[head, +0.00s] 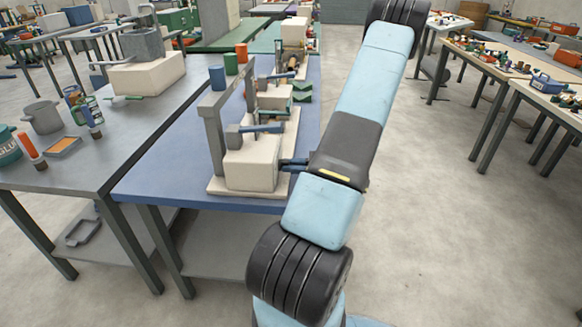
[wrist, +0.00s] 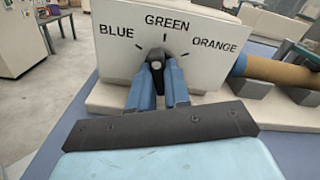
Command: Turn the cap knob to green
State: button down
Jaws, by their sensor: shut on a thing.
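The cap knob (wrist: 157,58) is a small black knob on a cream panel (wrist: 110,60) in the wrist view. The panel reads BLUE at left, GREEN at the top and ORANGE at right, each with a short tick mark. My gripper (wrist: 158,80) is shut on the knob, with one blue finger on each side. The knob's narrow top points roughly upward, near the GREEN tick; its exact pointing is too small to tell. In the head view my gripper (head: 284,163) meets the right side of the cream machine block (head: 250,170), and the knob is hidden.
The machine stands on a blue table (head: 150,180), with a grey upright frame (head: 213,140) beside the block. A tan roller (wrist: 280,72) lies right of the panel in the wrist view. A grey table (head: 90,160) adjoins at left. The floor (head: 430,230) at right is clear.

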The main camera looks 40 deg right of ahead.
jog(key=shift+s+f+m, duration=0.1)
jog(key=shift+m, duration=1.8)
jog(key=c, duration=1.1)
grip_release()
jog(key=v, duration=1.3)
jog(key=shift+s+d, duration=0.25)
jog(key=shift+s, duration=0.1)
jog(key=shift+a, duration=0.1)
